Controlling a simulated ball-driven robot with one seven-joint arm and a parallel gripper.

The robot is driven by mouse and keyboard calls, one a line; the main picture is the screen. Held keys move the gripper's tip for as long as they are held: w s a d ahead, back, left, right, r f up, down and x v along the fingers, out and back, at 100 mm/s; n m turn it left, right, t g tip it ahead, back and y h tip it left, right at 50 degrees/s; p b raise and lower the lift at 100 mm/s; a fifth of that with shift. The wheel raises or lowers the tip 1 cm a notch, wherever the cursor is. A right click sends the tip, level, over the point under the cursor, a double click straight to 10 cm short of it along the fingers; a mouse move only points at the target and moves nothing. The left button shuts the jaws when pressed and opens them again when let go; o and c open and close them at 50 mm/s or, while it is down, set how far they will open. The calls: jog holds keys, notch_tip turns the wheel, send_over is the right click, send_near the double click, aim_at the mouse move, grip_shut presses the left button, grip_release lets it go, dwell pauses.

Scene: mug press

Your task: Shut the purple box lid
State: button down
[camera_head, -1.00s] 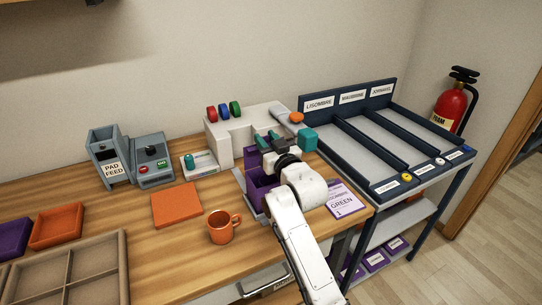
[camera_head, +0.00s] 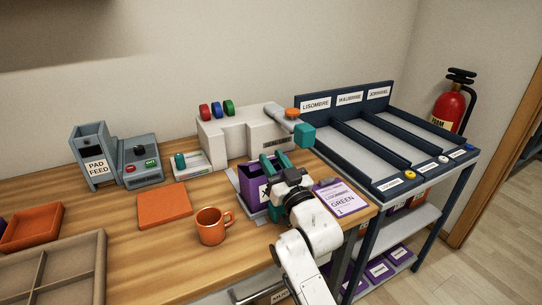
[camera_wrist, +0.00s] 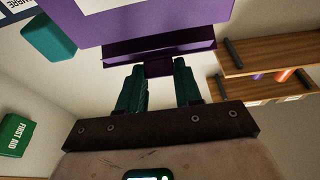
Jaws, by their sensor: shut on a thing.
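The purple box (camera_head: 249,190) stands on the wooden table near its right end, in front of the white press. In the head view its dark inside shows from above, and my arm covers its right side. My gripper (camera_head: 274,165) is at the box, with teal fingers pointing away from the camera. In the wrist view a broad purple panel (camera_wrist: 150,22) fills the top, with a darker purple edge below it. A small purple tab (camera_wrist: 159,68) sits between my fingertips (camera_wrist: 159,78). I cannot tell clearly how far the lid is tilted.
The white press (camera_head: 240,135) with coloured buttons stands behind the box. An orange mug (camera_head: 210,226) and an orange pad (camera_head: 164,206) lie to the left. A purple-white card (camera_head: 341,198) lies to the right. The navy sorting rack (camera_head: 385,183) stands beyond the table's right end.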

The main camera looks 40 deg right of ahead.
jog(key=shift+s+f+g+b, duration=0.2)
jog(key=shift+f+b, duration=0.25)
jog(key=shift+f, duration=0.45)
jog(key=shift+s+f+g+b, duration=0.1)
jog(key=shift+s+f+b, duration=0.25)
jog(key=shift+f, duration=0.5)
jog(key=c, duration=1.1)
grip_release()
jog(key=o, duration=0.3)
jog(key=shift+r, duration=0.25)
jog(key=shift+o, duration=0.2)
jog(key=shift+s+a+f, duration=0.1)
jog(key=shift+s+f, duration=0.05)
jog(key=r+b+v, duration=0.2)
jog(key=v, duration=1)
jog(key=shift+s+a+r, duration=0.2)
jog(key=shift+s+r, duration=0.1)
jog(key=shift+s, duration=0.2)
